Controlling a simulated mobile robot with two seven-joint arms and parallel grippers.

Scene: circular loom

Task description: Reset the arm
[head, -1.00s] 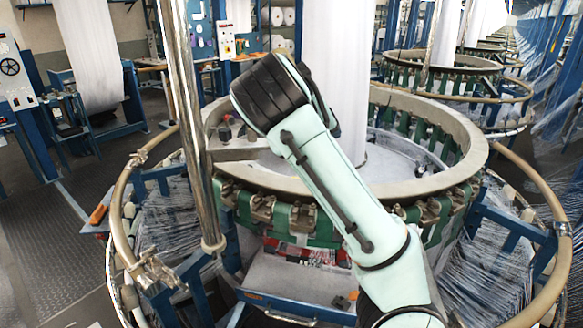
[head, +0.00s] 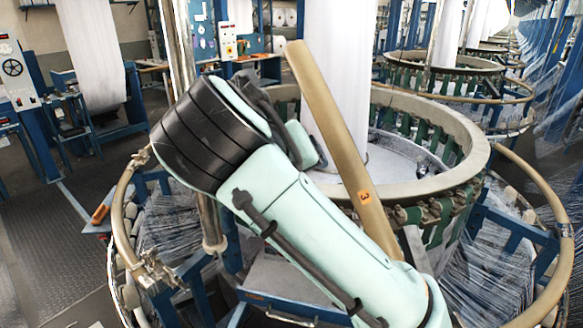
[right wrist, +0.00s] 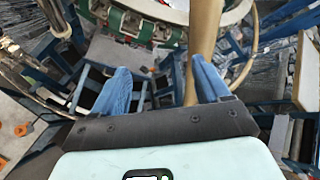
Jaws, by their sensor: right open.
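My right arm (head: 310,240) reaches in from the lower right across the front of the circular loom (head: 455,145). Its gripper is hidden in the head view. In the right wrist view my right gripper (right wrist: 160,85) is open, its two blue fingers apart. A tan bar (head: 345,150) with an orange "3" label rises slanted behind the arm in the head view. A tan bar also shows in the right wrist view (right wrist: 204,35), passing behind and close to the right-hand finger. I cannot tell whether it touches. My left gripper is not in view.
A tan rail (head: 535,178) curves around the loom. A steel post (head: 182,50) stands at its left, partly behind my arm. An orange-handled tool (head: 100,214) lies at the left. Open floor (head: 50,240) lies further left. More looms (head: 440,75) stand behind.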

